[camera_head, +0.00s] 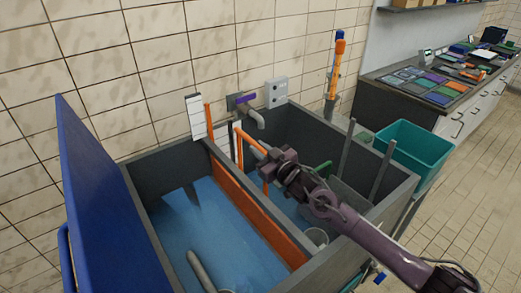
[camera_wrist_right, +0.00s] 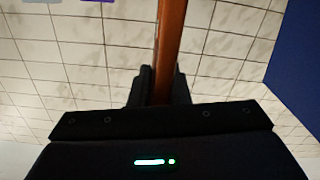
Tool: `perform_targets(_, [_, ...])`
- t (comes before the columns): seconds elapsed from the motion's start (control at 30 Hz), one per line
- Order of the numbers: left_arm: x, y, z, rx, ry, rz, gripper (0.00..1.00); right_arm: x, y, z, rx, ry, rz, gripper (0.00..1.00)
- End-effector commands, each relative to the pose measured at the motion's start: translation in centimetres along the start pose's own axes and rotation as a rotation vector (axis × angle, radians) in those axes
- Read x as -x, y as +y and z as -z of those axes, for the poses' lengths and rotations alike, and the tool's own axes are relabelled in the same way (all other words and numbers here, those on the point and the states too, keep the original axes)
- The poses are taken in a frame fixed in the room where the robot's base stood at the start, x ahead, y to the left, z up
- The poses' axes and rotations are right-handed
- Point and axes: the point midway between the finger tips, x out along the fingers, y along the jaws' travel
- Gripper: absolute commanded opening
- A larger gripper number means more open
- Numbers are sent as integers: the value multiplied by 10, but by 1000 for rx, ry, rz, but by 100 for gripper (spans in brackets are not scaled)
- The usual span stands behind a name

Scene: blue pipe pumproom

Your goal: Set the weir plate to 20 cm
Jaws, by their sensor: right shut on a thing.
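The weir plate (camera_head: 255,217) is a long orange board standing on edge across the grey tank, with blue water on its left side. Orange uprights (camera_head: 208,120) rise near its far end. A white scale strip (camera_head: 195,117) with dark marks stands by the wall there; its figures are too small to read. My right gripper (camera_head: 268,156) is shut on an orange bar (camera_head: 249,141) near the uprights. In the right wrist view the orange bar (camera_wrist_right: 170,40) runs up between the fingers. Whether this bar joins the plate is hidden by the gripper. My left gripper is not in view.
A blue panel (camera_head: 100,200) stands along the tank's left side. A tap with a purple handle (camera_head: 246,98) and a grey box (camera_head: 276,92) are on the tiled wall. A teal bin (camera_head: 415,150) and a cluttered bench (camera_head: 425,85) are at the right.

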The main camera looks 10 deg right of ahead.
Motion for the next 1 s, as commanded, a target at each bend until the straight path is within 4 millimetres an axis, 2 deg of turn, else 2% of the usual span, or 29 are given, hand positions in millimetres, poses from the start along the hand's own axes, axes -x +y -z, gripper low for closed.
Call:
perform_targets(0.17, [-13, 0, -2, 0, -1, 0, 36, 0, -4, -17, -1, -1, 1, 0])
perform_targets(0.4, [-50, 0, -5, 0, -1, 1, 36, 0, -14, -66, -3, -3, 2, 0])
perform_targets(0.5, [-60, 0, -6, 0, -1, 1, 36, 0, -16, -80, -2, -3, 1, 0])
perform_targets(0.83, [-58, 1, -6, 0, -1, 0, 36, 0, -16, -80, 0, -3, 2, 0])
perform_targets(0.87, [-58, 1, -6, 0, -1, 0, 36, 0, -16, -80, 0, -3, 1, 18])
perform_targets(1.0, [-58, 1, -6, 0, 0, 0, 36, 0, -16, -79, 0, -2, 1, 36])
